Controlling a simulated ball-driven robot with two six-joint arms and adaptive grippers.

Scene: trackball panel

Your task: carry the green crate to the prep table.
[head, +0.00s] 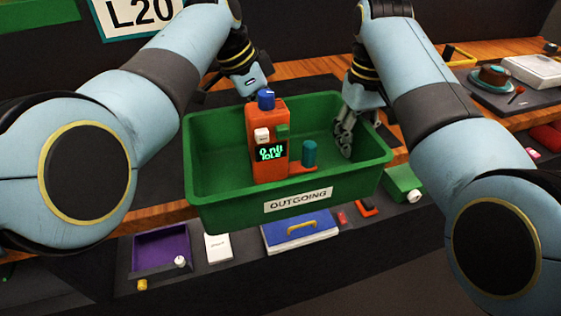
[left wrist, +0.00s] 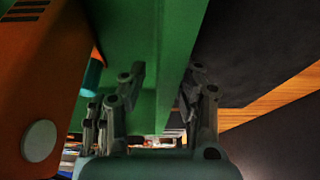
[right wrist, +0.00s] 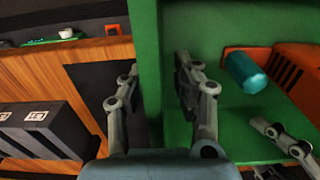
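The green crate (head: 230,207), labelled OUTGOING, is in the middle of the head view, slightly tilted in the picture. It holds an orange device (head: 261,125) with a lit display, a blue knob and a teal cylinder (head: 309,153). My left gripper (left wrist: 157,95) has one finger on each side of a crate wall (left wrist: 165,60); in the head view the device hides its fingers. My right gripper (right wrist: 157,90) likewise straddles the opposite wall (right wrist: 146,45), with fingers inside the crate (head: 345,133). I cannot identify the prep table.
A wooden counter (head: 470,50) behind carries a brown round object (head: 493,75) and a white device (head: 530,70).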

